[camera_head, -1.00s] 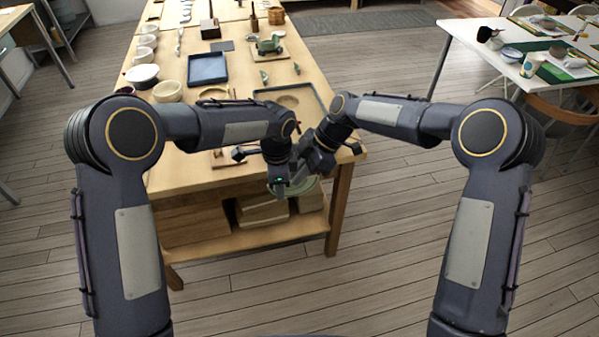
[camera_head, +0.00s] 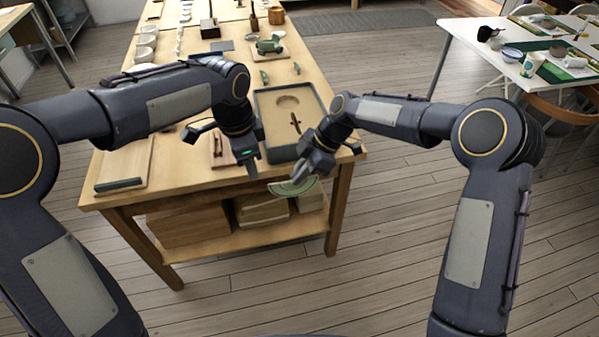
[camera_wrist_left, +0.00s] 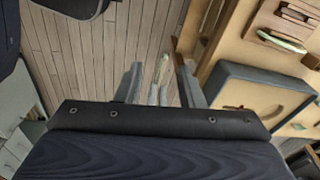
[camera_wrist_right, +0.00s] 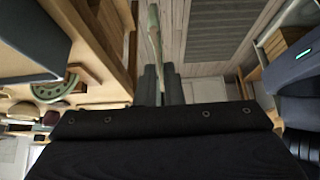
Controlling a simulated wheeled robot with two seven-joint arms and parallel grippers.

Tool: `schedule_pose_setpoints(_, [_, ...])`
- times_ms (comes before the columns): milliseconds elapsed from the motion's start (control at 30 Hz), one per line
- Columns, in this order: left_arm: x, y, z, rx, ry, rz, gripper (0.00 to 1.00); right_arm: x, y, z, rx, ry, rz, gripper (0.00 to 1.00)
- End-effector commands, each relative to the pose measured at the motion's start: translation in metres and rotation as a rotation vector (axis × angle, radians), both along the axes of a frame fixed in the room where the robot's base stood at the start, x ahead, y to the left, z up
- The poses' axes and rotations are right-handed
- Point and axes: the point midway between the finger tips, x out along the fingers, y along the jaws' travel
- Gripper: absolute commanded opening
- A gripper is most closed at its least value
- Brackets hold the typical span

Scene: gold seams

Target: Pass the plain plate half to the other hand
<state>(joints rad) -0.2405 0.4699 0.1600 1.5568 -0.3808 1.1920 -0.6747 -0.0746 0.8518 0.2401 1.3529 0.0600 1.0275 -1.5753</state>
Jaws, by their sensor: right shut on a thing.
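The plate half (camera_head: 293,187), a green-rimmed half disc with a pale middle, hangs in front of the table's near edge. My right gripper (camera_head: 303,176) is shut on it. In the right wrist view the plate half (camera_wrist_right: 155,40) stands edge-on, rising from between the close fingers (camera_wrist_right: 159,80). My left gripper (camera_head: 248,170) is to the left of the plate half, apart from it, over the table's front edge. In the left wrist view its fingers (camera_wrist_left: 160,80) are spread; a pale edge shows in the gap, apparently the plate half beyond.
The wooden table (camera_head: 190,180) holds a dark-rimmed tray (camera_head: 262,120) behind the grippers. A board with a green bar (camera_head: 119,184) lies at the front left. A green half-round piece (camera_wrist_right: 58,88) shows in the right wrist view. Open floor lies in front.

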Motion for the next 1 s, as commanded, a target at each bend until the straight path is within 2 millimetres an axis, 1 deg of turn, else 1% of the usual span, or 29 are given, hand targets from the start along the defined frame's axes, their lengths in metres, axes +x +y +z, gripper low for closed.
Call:
schedule_pose_setpoints(33, [-0.018, 0.022, 0.015, -0.029, -0.019, 0.096, 0.35, 0.000, 0.000, 0.000, 0.000, -0.001, -0.001, 0.00])
schedule_pose_setpoints(67, [-0.028, 0.032, 0.021, -0.049, -0.028, 0.156, 0.35, 0.000, 0.000, 0.000, 0.000, -0.001, -0.001, 0.00])
schedule_pose_setpoints(100, [-0.044, 0.045, 0.027, -0.076, -0.036, 0.234, 0.35, 0.000, 0.000, 0.000, 0.000, -0.001, -0.001, 0.00])
schedule_pose_setpoints(167, [-0.067, 0.062, 0.035, -0.119, -0.050, 0.353, 0.35, 0.000, 0.000, 0.000, 0.000, -0.001, -0.001, 0.00])
schedule_pose_setpoints(200, [-0.083, 0.072, 0.038, -0.150, -0.058, 0.434, 0.35, 0.000, 0.000, 0.000, 0.000, -0.001, -0.001, 0.00])
schedule_pose_setpoints(267, [-0.107, 0.085, 0.042, -0.199, -0.070, 0.553, 0.35, 0.000, 0.000, 0.000, 0.000, -0.001, -0.001, 0.00])
schedule_pose_setpoints(333, [-0.136, 0.097, 0.042, -0.261, -0.080, 0.693, 0.35, 0.000, 0.000, 0.000, 0.000, -0.001, -0.001, 0.00])
schedule_pose_setpoints(400, [-0.163, 0.104, 0.039, -0.325, -0.088, 0.826, 0.35, 0.000, 0.000, 0.000, 0.000, -0.001, -0.001, 0.00])
schedule_pose_setpoints(500, [-0.196, 0.109, 0.031, -0.413, -0.096, 0.997, 0.35, 0.000, 0.000, 0.000, 0.000, -0.001, -0.001, 0.00])
schedule_pose_setpoints(600, [-0.219, 0.109, 0.022, -0.490, -0.099, 1.131, 0.35, 0.000, 0.000, 0.000, 0.000, -0.001, -0.001, 0.00])
schedule_pose_setpoints(700, [-0.234, 0.107, 0.014, -0.546, -0.097, 1.222, 0.35, 0.000, 0.000, 0.000, 0.000, -0.001, -0.001, 0.00])
schedule_pose_setpoints(800, [-0.242, 0.105, 0.009, -0.581, -0.096, 1.273, 0.35, 0.000, 0.000, 0.000, 0.000, -0.001, -0.001, 0.00])
schedule_pose_setpoints(1000, [-0.245, 0.104, 0.007, -0.594, -0.094, 1.295, 0.35, 0.000, 0.000, 0.000, 0.000, -0.001, -0.001, 0.00])
